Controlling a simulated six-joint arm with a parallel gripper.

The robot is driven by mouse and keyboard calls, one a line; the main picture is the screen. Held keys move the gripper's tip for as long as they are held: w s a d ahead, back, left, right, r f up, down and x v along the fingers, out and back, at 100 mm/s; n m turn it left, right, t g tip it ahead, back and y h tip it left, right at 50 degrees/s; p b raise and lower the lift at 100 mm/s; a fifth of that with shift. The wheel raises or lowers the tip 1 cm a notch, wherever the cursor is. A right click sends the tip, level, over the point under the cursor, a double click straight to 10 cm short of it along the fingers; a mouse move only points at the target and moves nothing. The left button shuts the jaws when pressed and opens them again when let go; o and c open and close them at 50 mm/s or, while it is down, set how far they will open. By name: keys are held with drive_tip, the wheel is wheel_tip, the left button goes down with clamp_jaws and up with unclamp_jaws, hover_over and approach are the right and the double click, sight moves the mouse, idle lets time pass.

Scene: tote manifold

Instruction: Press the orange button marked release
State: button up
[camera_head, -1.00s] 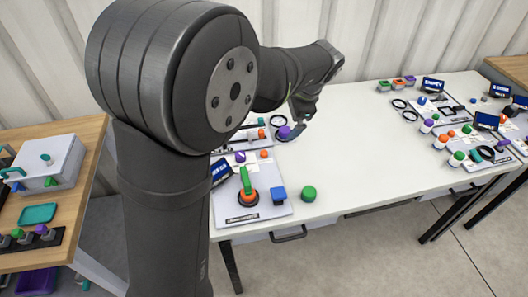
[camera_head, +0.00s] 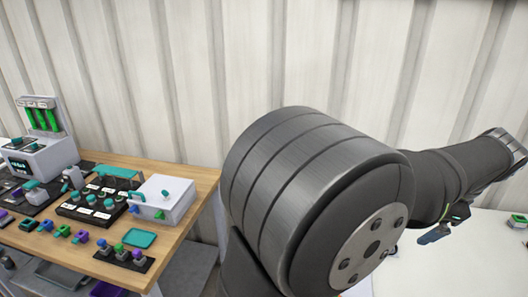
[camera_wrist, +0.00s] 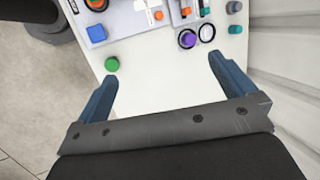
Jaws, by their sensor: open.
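In the wrist view, small orange parts show at the top: one orange piece (camera_wrist: 158,15) on a white plate and another orange piece (camera_wrist: 185,12) to its right. No lettering is readable, so I cannot tell which, if any, is the button marked release. My gripper (camera_wrist: 162,68) is open and empty above the white table (camera_wrist: 160,90), its blue fingers spread apart. A green knob (camera_wrist: 112,64) lies by the left fingertip, and a purple knob (camera_wrist: 187,39) is ahead of the right one. In the head view, my arm hides most of the table.
A blue block (camera_wrist: 97,33) and a black ring (camera_wrist: 206,32) are ahead of the fingers. In the head view, a wooden bench (camera_head: 190,235) at left carries a white box (camera_head: 168,193), a teal tray (camera_head: 139,239) and several knobs. A ribbed wall (camera_head: 300,60) stands behind.

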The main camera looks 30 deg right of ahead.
clamp_jaws()
idle(0.3)
idle(1.3)
